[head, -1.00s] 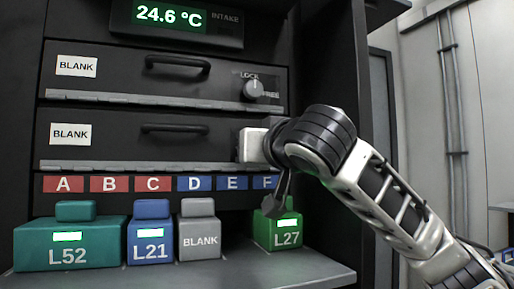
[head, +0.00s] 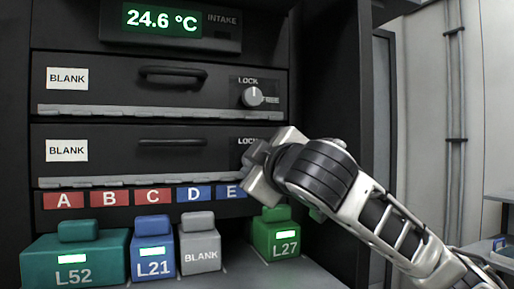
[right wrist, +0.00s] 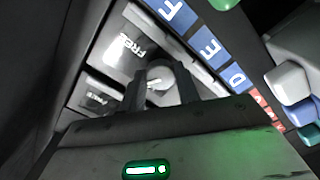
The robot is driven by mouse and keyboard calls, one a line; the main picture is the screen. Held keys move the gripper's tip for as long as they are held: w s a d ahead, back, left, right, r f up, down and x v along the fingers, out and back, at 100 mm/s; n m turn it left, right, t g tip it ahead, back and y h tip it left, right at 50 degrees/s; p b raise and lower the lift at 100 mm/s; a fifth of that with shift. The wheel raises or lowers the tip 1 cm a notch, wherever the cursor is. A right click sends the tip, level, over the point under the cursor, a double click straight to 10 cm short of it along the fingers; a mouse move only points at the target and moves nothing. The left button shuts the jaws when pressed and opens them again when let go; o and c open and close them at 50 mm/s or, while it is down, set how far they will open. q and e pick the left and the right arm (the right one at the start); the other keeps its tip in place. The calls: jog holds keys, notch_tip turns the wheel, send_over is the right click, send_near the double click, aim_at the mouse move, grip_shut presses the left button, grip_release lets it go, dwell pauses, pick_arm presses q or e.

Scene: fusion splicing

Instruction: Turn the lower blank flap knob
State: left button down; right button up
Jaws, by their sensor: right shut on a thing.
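The lower blank flap (head: 110,165) is a dark panel with a BLANK label, a bar handle and a LOCK mark at its right end. My right gripper (head: 256,172) is at that right end, tilted, and covers the lower knob in the head view. In the right wrist view the lower flap knob (right wrist: 160,78) is a small round grey knob between the two fingers of my right gripper (right wrist: 160,92), which is shut on it. A FREE mark shows beside the knob. My left gripper is not in view.
The upper blank flap (head: 110,88) has its own knob (head: 254,96) above my gripper. Below are letter tags and a shelf with teal L52 (head: 75,262), blue L21 (head: 153,250), grey BLANK (head: 200,246) and green L27 (head: 275,238) blocks. Room is free to the right of the cabinet.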

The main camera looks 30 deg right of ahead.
pick_arm(q)
jog(key=p, duration=0.2)
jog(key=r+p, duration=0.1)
jog(key=p, duration=0.1)
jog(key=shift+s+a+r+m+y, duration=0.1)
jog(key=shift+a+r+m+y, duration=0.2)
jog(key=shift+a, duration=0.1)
pick_arm(e)
jog(key=n, duration=0.4)
jog(key=shift+n, duration=0.4)
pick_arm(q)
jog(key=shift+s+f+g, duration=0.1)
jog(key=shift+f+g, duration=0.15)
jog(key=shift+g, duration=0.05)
pick_arm(e)
jog(key=o, duration=0.9)
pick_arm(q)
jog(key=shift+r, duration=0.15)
pick_arm(e)
jog(key=shift+o, duration=0.4)
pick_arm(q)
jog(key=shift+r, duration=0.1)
pick_arm(e)
jog(key=shift+s, duration=0.1)
